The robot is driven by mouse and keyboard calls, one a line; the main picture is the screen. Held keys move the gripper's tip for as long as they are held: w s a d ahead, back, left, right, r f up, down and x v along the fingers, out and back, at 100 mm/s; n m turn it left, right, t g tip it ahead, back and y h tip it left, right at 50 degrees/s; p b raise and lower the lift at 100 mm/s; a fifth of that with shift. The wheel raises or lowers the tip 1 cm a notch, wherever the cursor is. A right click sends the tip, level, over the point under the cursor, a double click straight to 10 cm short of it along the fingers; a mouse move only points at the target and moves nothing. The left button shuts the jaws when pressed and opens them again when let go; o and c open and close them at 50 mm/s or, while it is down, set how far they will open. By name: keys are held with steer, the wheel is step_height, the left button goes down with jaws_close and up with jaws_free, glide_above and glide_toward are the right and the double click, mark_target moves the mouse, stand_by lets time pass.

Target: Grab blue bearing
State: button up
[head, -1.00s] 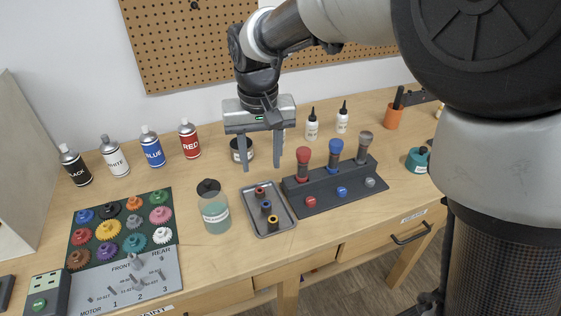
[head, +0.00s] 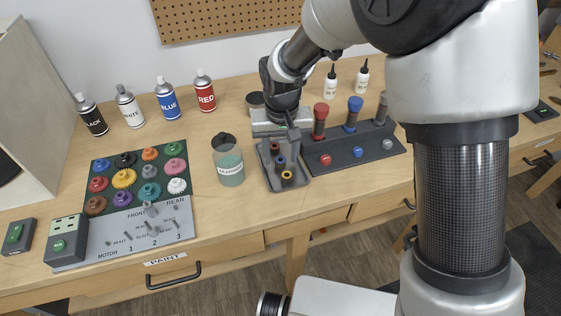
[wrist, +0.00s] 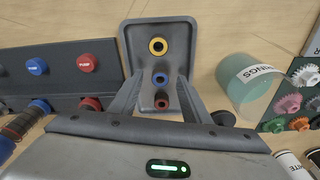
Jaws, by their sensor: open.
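The blue bearing (head: 281,162) lies in a grey tray (head: 300,182), in the middle of a row with a red bearing (head: 275,149) and a yellow bearing (head: 287,176). In the wrist view the blue bearing (wrist: 160,78) lies between the yellow bearing (wrist: 158,46) and the red bearing (wrist: 161,101). My gripper (head: 281,153) is open over the tray, pointing down. In the wrist view its fingers (wrist: 159,82) are either side of the row, with the blue bearing between their tips. I cannot tell the exact height of the tips, and nothing is held.
A teal-filled jar (head: 229,166) stands close left. A gear board (head: 138,183) lies further left, with spray cans (head: 167,100) behind it.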

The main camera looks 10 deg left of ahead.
steer(key=shift+f, duration=0.35)
jaws_close()
steer(key=shift+r, duration=0.15)
